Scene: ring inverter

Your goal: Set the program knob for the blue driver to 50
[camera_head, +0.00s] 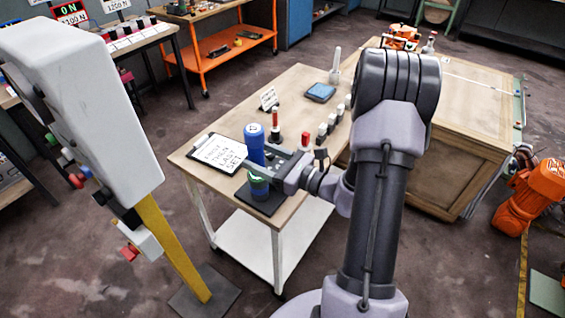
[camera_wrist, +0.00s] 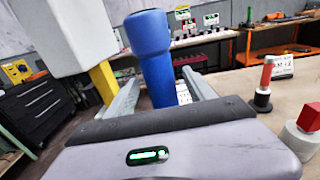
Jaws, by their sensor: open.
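The blue driver (camera_head: 255,143) stands upright, a blue cylinder with a wider cap, at the near left of the wooden table. In the wrist view the blue driver (camera_wrist: 152,50) rises between the two grey fingers. My gripper (camera_head: 262,173) is open, with its fingers on either side of the driver's lower part; I cannot tell whether they touch it. A green-and-dark round part (camera_head: 260,184) sits just below the fingers on a dark square base (camera_head: 264,200). I cannot make out a program knob or a value of 50. The gripper's fingers also show in the wrist view (camera_wrist: 161,76).
A clipboard (camera_head: 217,153) with a handwritten note lies left of the driver. A red-topped post (camera_head: 276,125) and several small pegs stand right on the table. A tall white unit (camera_head: 90,110) on a yellow post stands at left, and an orange machine (camera_head: 535,195) at right.

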